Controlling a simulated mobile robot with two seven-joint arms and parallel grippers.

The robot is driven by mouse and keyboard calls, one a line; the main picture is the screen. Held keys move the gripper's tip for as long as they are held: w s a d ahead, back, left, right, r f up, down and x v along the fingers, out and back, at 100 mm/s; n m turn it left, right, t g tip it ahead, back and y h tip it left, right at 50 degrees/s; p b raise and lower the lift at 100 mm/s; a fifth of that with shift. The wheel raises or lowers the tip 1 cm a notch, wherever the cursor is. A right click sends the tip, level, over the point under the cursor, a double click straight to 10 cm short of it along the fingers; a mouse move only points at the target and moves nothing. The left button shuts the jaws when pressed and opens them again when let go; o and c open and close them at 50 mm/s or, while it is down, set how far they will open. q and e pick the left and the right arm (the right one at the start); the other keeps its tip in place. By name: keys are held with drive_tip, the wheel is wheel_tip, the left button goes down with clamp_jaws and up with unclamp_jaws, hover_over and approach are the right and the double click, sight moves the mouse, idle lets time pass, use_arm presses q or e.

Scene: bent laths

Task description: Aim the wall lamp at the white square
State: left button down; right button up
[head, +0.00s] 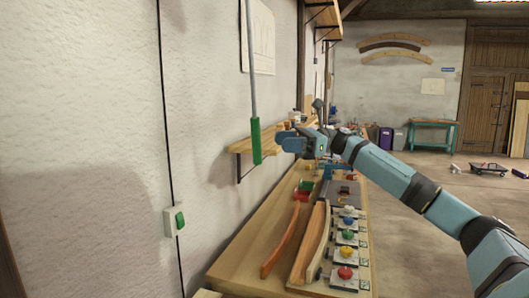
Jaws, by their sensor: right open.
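A thin grey rod with a green grip (256,141) on its lower end hangs down beside the left wall; it may belong to the wall lamp. No lamp head or light spot can be made out. My right gripper (280,139) is open, just right of the green grip, and does not hold it. Whether they touch I cannot tell. A pale square (433,86) is on the far wall, and a pale sheet with faint lines (260,38) is on the left wall. Which is the white square is unclear. My left gripper is out of view.
A white switch with a green rocker (175,220) sits on a black cable on the left wall. A wooden shelf (240,147) is behind the grip. Below, the workbench (245,262) carries bent laths and several coloured knobs. The floor at right is mostly free.

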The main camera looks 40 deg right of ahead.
drive_tip(key=b+v, duration=0.1)
drive_tip(key=v, duration=0.3)
idle(0.6)
